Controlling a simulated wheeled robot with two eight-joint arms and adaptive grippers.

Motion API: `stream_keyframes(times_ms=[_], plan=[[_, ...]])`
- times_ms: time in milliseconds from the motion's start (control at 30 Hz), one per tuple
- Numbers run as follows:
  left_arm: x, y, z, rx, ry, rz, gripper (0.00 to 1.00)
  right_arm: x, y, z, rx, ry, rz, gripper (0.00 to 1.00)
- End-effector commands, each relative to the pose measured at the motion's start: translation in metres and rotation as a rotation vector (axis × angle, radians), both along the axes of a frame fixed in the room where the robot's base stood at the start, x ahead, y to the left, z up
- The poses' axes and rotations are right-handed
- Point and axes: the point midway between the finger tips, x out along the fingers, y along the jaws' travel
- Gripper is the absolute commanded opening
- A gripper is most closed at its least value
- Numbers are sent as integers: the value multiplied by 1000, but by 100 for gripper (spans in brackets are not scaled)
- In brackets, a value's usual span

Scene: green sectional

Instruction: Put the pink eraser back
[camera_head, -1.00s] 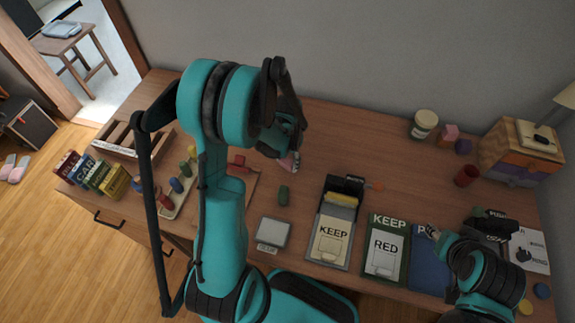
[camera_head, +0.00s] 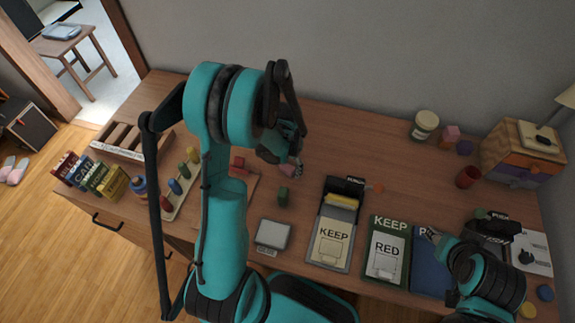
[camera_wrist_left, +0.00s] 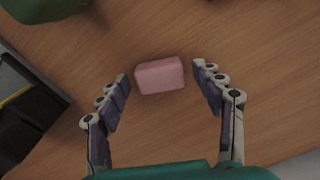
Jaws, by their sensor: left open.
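The pink eraser (camera_wrist_left: 160,75) lies on the wooden desk in the left wrist view, a small pale pink block. My left gripper (camera_wrist_left: 160,84) is open, with one finger on each side of the eraser and a visible gap on both sides. In the head view my left gripper (camera_head: 296,171) is low over the middle of the desk and hides most of the eraser (camera_head: 287,171). My right gripper (camera_head: 432,235) is over the blue pad at the right; its jaws are too small to read.
A green block (camera_head: 283,196) stands just in front of the left gripper. A wooden slotted rack (camera_head: 130,142) is at the left. The back middle is clear.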

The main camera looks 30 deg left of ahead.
Motion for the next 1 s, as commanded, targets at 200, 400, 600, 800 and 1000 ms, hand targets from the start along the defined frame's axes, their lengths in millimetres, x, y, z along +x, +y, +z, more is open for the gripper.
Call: stream_keyframes(times_ms=[200, 400, 600, 800, 1000], plan=[[0, 0, 44, 0, 0, 0, 67, 0, 0, 19, 0, 0, 0, 40], [0, 0, 88, 0, 0, 0, 67, 0, 0, 35, 0, 0, 0, 40], [0, 0, 115, 0, 0, 0, 67, 0, 0, 44, 0, 0, 0, 40], [-5, -8, 137, 8, -35, 7, 67, 0, 0, 45, 0, 0, 0, 40], [-28, -40, 190, 27, -187, 42, 67, 0, 0, 44, 0, 0, 0, 40]])
